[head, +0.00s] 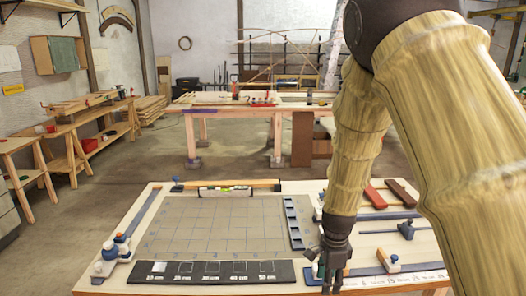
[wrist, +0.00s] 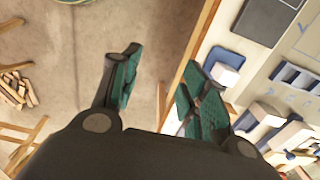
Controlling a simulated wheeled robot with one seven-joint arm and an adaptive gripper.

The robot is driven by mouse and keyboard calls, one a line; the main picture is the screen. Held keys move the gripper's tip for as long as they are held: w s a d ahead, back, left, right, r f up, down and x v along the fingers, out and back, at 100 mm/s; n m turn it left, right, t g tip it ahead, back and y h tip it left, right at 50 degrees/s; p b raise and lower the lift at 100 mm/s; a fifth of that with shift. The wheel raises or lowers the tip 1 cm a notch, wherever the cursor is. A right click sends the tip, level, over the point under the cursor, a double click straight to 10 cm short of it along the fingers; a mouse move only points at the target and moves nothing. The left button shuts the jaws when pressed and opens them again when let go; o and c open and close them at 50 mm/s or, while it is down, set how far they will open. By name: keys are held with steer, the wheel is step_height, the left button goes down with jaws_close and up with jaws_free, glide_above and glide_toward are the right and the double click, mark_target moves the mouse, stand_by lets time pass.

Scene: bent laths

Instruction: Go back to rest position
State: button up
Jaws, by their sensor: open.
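My gripper (head: 327,272) hangs at the front right of the workbench in the head view, with the arm coming down from the upper right. In the wrist view my gripper (wrist: 163,85) has its two green-padded fingers well apart, with nothing between them. Bare floor and the wooden bench edge show behind the fingers. I cannot tell from the head view how high the fingertips are above the bench. My arm hides part of the bench's right side.
The workbench (head: 160,215) carries a grey gridded mat (head: 215,225), a black strip with marked squares (head: 150,279) and a blue slotted rack (head: 295,222). Blue-and-white clamps (head: 108,255) stand at the left. Red-brown blocks (head: 375,197) lie at the right. The mat is clear.

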steer(key=s+d+f+n, duration=0.2)
steer(key=s+f+n, duration=0.2)
steer(key=s+f, duration=0.45)
steer(key=s+d+f+n, duration=0.2)
steer(key=s+f+n, duration=0.3)
steer(key=f, duration=0.7)
steer(key=s+f+n+b, duration=0.1)
steer(key=s+f+n, duration=0.3)
steer(key=s, duration=0.7)
steer(key=s+f+n, duration=0.4)
steer(key=s+f, duration=0.2)
steer(key=s, duration=0.6)
steer(key=shift+f+b, duration=0.3)
steer(key=shift+b, duration=0.05)
